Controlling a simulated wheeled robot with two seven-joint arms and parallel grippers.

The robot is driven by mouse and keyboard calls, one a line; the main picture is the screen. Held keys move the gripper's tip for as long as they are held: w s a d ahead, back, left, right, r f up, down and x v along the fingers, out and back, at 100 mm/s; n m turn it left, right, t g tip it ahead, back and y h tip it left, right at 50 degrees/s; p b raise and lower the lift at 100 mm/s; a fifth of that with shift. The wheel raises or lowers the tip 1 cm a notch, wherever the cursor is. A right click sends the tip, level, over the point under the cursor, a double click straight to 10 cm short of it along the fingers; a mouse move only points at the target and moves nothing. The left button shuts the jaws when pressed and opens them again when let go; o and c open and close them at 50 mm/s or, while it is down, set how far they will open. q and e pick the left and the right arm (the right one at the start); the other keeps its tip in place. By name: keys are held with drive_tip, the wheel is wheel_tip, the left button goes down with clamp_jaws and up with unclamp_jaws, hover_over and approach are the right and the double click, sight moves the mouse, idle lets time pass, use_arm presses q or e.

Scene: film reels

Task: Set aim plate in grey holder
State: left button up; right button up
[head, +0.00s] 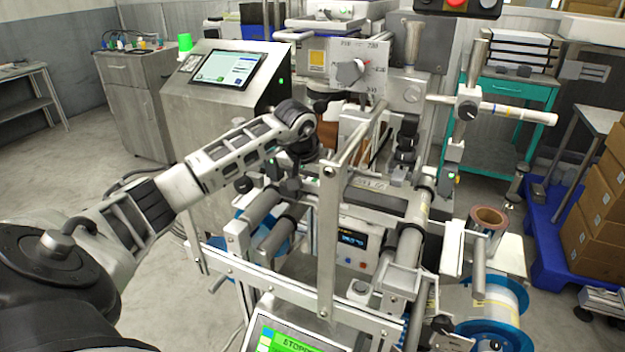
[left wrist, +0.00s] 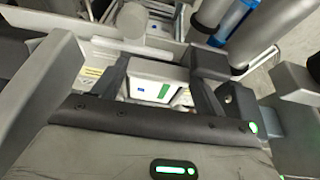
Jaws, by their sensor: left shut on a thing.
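My left arm reaches into the machine in the head view, with its gripper (head: 308,178) pointing down behind an upright metal bar that partly hides it. In the left wrist view, the gripper (left wrist: 160,82) is closed, with dark fingers on either side of a small pale block (left wrist: 155,72) bearing a blue and a green patch. This looks like the aim plate, but its outline is partly hidden. I cannot single out the grey holder for sure among the grey machine parts. Whether the plate touches anything below cannot be told. My right gripper is not in view.
A metal frame bar (head: 328,240) stands close in front of the gripper. Rollers (head: 265,225) lie to its left. A cabinet with a screen (head: 228,68) is behind. A brown-cored reel (head: 488,218) and a blue-flanged reel (head: 497,305) are at right.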

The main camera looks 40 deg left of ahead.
use_arm(q)
drive_tip(key=shift+f, duration=0.15)
drive_tip(key=shift+f, duration=0.15)
drive_tip(key=o, duration=1.3)
drive_tip(key=shift+c, duration=0.2)
drive_tip(key=shift+s+r, duration=0.1)
drive_tip(key=shift+r, duration=0.45)
drive_tip(key=v, duration=0.6)
drive_tip(key=shift+s+r+b, duration=0.2)
drive_tip(key=shift+r+b, duration=0.15)
drive_tip(key=shift+r, duration=0.05)
drive_tip(key=shift+d, duration=0.1)
